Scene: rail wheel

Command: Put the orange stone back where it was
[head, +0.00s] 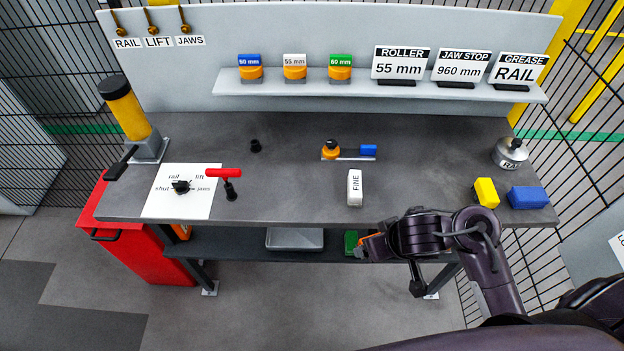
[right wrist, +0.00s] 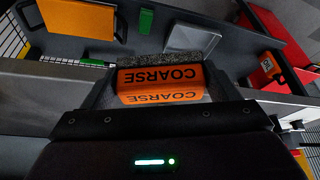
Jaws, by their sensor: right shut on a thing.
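The orange stone, marked COARSE (right wrist: 160,78), is held in my right gripper in the right wrist view. The lettering shows on two of its faces, and a rough grey layer lies along its far edge. In the head view my right gripper (head: 366,248) is in front of the bench's front edge, near lower-shelf height; only a small orange part shows there. The gripper is shut on the stone. A white block marked FINE (head: 354,187) stands on the bench top (head: 290,195), above and left of the gripper in the picture. My left gripper is not in view.
The lower shelf (head: 235,245) carries a grey tray (head: 295,238) and a green item (head: 350,241) close to my gripper. An orange item (head: 181,231) is at its left end. Yellow (head: 485,192) and blue (head: 528,197) blocks sit on the bench's right side.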

